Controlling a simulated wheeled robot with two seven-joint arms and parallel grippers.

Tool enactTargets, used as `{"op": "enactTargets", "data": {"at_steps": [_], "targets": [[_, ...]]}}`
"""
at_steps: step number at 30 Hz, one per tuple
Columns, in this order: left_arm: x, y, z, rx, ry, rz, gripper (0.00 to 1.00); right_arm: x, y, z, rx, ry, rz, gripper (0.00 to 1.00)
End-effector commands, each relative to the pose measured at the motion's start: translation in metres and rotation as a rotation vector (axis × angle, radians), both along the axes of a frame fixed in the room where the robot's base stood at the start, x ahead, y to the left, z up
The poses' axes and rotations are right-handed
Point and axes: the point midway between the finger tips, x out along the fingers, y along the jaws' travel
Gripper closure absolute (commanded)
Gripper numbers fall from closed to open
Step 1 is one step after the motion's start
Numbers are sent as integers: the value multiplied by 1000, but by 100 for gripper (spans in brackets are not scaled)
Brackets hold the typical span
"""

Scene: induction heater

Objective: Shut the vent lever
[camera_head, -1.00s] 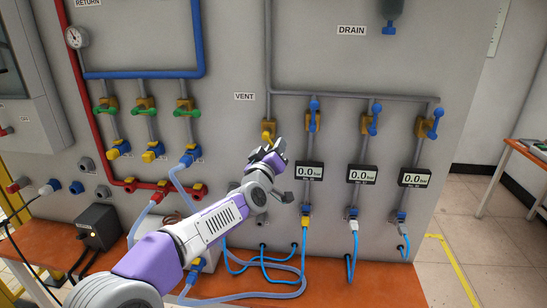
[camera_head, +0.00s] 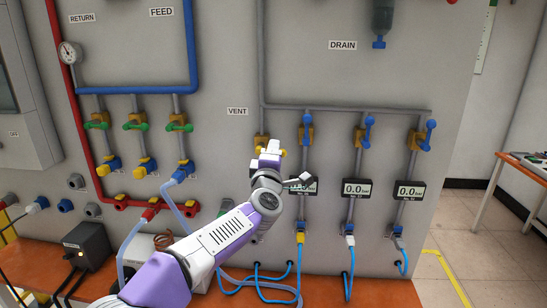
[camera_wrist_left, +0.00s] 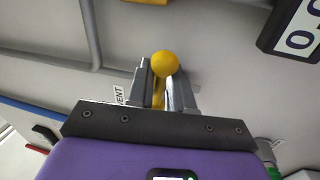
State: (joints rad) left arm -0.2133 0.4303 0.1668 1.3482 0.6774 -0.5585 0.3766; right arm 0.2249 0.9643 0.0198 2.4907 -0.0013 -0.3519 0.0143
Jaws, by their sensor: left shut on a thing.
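The vent lever is yellow; its round knob (camera_wrist_left: 166,64) shows in the left wrist view between the fingertips. My left gripper (camera_wrist_left: 164,88) is shut on the lever, with one grey finger on each side of it. In the head view my left gripper (camera_head: 270,150) is at the yellow vent valve (camera_head: 260,141), below the VENT label (camera_head: 237,111). The gripper hides most of the valve and lever there. My right gripper is not in view.
Blue-levered drain valves (camera_head: 306,133) stand close to the right, above pressure displays (camera_head: 356,188); my wrist partly covers the nearest display. Green-levered valves (camera_head: 136,122) are to the left. Blue hoses (camera_head: 260,285) hang below.

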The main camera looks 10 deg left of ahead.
Motion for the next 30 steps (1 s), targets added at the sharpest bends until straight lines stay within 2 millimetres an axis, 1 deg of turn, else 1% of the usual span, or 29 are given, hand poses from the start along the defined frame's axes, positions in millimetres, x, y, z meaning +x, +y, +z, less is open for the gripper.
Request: {"op": "enactTargets", "data": {"at_steps": [1,9,23,24,30], "targets": [[0,-8,0,-21,2,-16,100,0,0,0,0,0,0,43],[-1,-11,2,-91,-1,-24,100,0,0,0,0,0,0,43],[-1,-13,2,-104,-1,-28,100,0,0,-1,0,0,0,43],[-1,-13,2,-104,-1,-28,82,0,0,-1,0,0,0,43],[0,-11,2,-101,-1,-24,52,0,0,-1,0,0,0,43]]}}
